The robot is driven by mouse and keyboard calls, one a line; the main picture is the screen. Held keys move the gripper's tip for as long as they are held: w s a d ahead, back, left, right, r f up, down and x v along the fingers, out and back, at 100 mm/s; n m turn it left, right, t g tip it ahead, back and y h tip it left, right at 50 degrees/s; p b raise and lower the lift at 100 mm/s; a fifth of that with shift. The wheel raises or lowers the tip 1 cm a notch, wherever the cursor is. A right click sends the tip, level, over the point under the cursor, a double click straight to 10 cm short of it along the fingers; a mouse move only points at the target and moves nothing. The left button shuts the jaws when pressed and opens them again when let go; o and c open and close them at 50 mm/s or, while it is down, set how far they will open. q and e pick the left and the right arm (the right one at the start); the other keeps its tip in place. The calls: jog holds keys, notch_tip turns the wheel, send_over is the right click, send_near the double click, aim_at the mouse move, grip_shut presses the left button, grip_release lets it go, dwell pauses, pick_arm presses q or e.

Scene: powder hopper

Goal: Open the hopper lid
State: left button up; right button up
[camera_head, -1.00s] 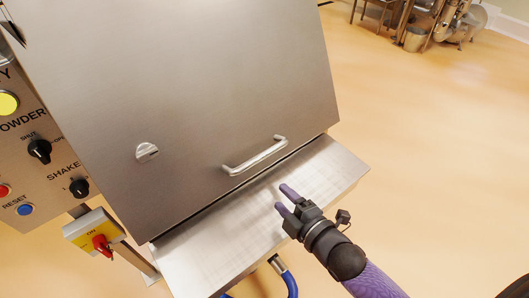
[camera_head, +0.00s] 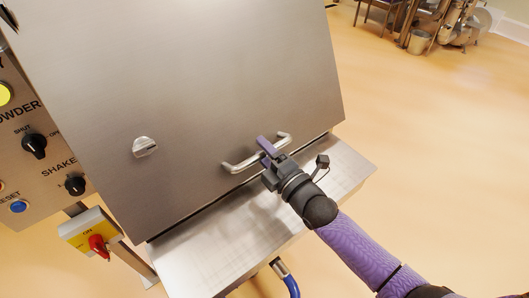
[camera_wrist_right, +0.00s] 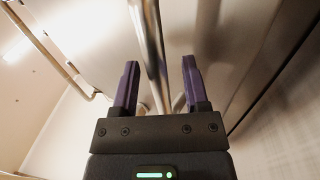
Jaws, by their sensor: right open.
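The hopper lid (camera_head: 200,80) is a large flat steel panel and looks closed above the steel ledge. Its bar handle (camera_head: 240,166) is near the lower right edge, and a small round latch (camera_head: 145,147) is to its left. My right gripper (camera_head: 266,148) is at the handle, its purple fingers reaching over the bar's middle. In the right wrist view the open fingers (camera_wrist_right: 160,85) stand on either side of the handle bar (camera_wrist_right: 152,50), with gaps between; I cannot tell if either touches it. My left gripper is not in view.
A steel ledge (camera_head: 240,225) juts out below the lid. The control panel (camera_head: 30,150) with knobs and buttons is at the left, with a yellow box with a red switch (camera_head: 92,240) below. A blue hose (camera_head: 288,280) hangs under the ledge.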

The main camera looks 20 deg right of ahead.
grip_shut()
dwell(1.4)
